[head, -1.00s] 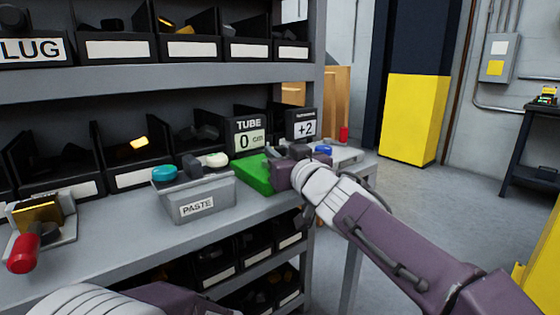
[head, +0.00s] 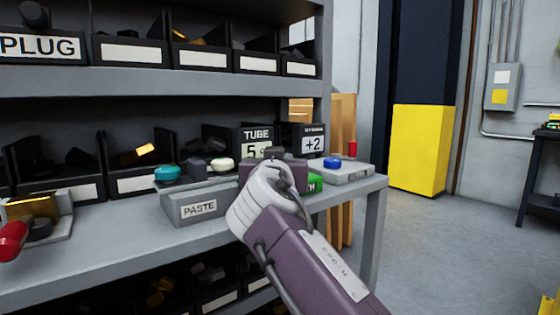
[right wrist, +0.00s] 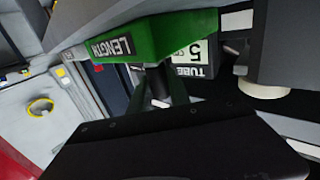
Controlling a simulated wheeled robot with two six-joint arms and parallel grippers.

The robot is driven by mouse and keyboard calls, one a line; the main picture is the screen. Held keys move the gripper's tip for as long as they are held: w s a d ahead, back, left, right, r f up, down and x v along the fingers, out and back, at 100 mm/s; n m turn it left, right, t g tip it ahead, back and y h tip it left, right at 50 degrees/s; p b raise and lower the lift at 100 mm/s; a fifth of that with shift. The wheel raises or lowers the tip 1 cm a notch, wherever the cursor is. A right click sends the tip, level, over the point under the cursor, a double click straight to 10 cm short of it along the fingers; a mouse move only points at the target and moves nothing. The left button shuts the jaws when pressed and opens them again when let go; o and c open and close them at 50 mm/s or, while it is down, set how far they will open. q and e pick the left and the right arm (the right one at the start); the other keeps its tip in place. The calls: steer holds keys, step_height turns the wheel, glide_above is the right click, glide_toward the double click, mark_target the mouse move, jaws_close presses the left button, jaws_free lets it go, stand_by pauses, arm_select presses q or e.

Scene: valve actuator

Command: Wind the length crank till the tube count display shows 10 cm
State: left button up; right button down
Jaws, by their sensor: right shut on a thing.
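The green length crank unit (head: 315,183) sits on the bench, mostly hidden behind my right gripper (head: 272,165). In the right wrist view its green body (right wrist: 165,32) bears the word LENGTH. My right gripper (right wrist: 165,88) is shut on the dark crank handle (right wrist: 157,82) in front of the green body; the exact contact is hard to see. The TUBE display (head: 256,143) reads 5, its unit partly covered by my gripper; it also shows a 5 in the right wrist view (right wrist: 192,58). My left gripper is out of view.
A grey PASTE box (head: 198,206) with teal and cream buttons stands left of the gripper. A display reading +2 (head: 312,143) and a grey unit with a blue button (head: 345,172) are to the right. Shelf bins (head: 140,165) line the back.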

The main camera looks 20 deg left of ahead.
steer(key=shift+f, duration=0.25)
steer(key=c, duration=1.4)
jaws_free()
steer(key=shift+o, duration=1)
steer(key=shift+s+r, duration=0.1)
steer(key=shift+s+b, duration=0.35)
steer(key=b+v, duration=0.2)
steer(key=v, duration=0.6)
steer(key=shift+s, duration=0.2)
